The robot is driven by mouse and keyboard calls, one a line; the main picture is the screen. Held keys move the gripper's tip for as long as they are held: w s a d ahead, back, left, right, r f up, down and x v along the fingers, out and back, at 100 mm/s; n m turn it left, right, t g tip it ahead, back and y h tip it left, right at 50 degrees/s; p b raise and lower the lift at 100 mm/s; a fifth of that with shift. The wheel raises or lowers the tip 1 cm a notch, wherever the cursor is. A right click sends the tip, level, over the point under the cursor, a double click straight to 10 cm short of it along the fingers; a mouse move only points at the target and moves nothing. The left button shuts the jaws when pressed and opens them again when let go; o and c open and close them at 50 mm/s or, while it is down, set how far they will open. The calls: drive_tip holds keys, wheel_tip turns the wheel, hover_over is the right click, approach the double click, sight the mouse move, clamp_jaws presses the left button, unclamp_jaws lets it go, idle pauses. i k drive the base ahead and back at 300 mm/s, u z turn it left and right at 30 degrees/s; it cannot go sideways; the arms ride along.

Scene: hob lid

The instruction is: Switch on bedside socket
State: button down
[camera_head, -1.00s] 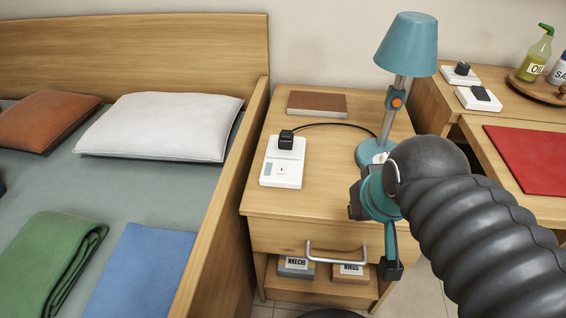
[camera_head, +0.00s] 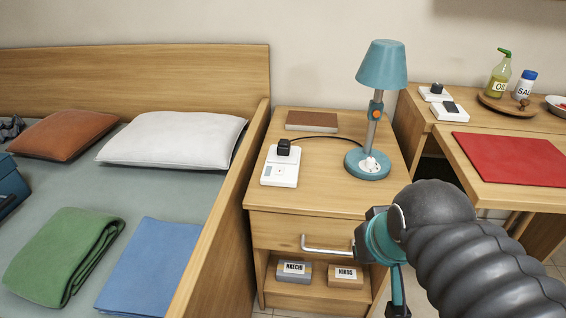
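The bedside socket (camera_head: 281,169) is a white block on top of the wooden nightstand (camera_head: 313,197). A black plug (camera_head: 284,147) sits in its far end, and a cord runs from it towards the lamp. The near end carries a small switch face whose setting is too small to tell. My gripper (camera_head: 378,262), teal and dark grey, is in front of the nightstand's right front, lower right of the socket and apart from it. My arm hides part of it, and its fingertips do not show clearly.
A teal lamp (camera_head: 368,163) and a brown book (camera_head: 312,121) stand on the nightstand. The drawer handle (camera_head: 327,246) juts out near my gripper. The bed's wooden side (camera_head: 222,215) rises at left. A desk with a red mat (camera_head: 511,157) is at right.

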sight(279, 171)
drive_tip(key=z, duration=0.95)
drive_tip(key=i, duration=0.5)
drive_tip(key=u, duration=0.85)
